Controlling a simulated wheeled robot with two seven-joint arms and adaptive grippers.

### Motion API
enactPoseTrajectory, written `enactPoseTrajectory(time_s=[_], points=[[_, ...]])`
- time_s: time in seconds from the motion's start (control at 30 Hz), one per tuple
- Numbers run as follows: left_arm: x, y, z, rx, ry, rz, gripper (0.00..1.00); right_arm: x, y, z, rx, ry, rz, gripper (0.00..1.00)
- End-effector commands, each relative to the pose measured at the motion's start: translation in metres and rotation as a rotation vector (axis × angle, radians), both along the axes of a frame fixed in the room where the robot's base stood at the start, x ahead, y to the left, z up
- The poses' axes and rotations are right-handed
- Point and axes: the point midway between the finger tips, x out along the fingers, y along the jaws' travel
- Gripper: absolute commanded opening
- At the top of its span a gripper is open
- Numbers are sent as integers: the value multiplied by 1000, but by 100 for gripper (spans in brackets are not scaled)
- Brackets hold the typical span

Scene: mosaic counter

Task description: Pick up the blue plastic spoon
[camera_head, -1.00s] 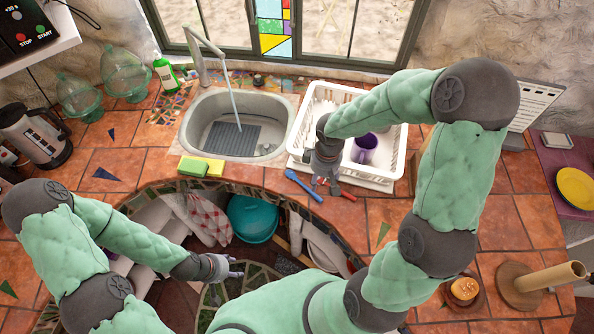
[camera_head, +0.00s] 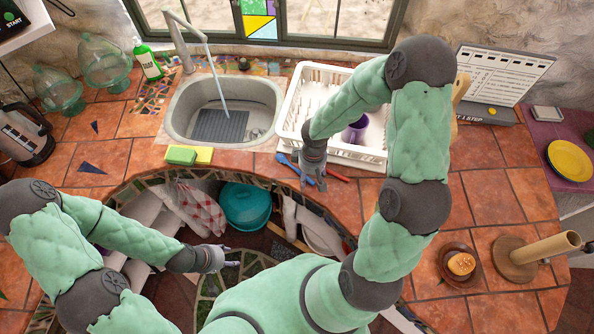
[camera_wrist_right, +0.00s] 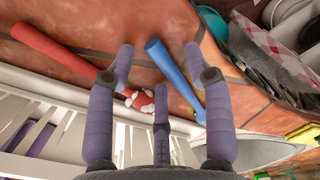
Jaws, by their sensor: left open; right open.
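The blue plastic spoon (camera_head: 290,165) lies on the tiled counter in front of the dish rack, partly hidden by my right gripper. In the right wrist view its blue handle (camera_wrist_right: 172,70) starts between my fingertips and runs behind the right-hand finger. My right gripper (camera_head: 318,182) is open and points down over the counter near the spoon. It also shows, empty, in the right wrist view (camera_wrist_right: 160,70). My left gripper (camera_head: 232,264) is open and empty, low above the curved shelf space.
A red-handled utensil (camera_wrist_right: 55,50) lies beside the spoon and also shows in the head view (camera_head: 337,175). The white dish rack (camera_head: 363,160) with a purple mug (camera_head: 355,131) stands behind. The sink (camera_head: 180,115) and sponges (camera_head: 181,155) are left. The counter's curved front edge is close.

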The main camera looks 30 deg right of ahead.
Motion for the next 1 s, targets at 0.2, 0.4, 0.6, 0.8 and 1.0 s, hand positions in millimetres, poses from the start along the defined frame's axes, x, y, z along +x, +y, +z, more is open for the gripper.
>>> enactPoseTrajectory(time_s=[0.2, 0.4, 0.6, 0.8, 1.0], points=[[0, 0, -1, 0, 0, 0, 50, 0, 0, -3, 0, -1, 0, 52], [0, 0, -1, 0, 0, 0, 50, 0, 0, -3, 0, 0, 0, 15], [0, 0, -1, 0, 0, 0, 50, 0, 0, -3, 0, 0, 0, 1], [0, 0, -1, 0, 0, 0, 50, 0, 0, -3, 0, 0, 0, 0], [0, 0, 1, 0, 0, 0, 50, 0, 0, 3, -1, -1, -1, 0]])
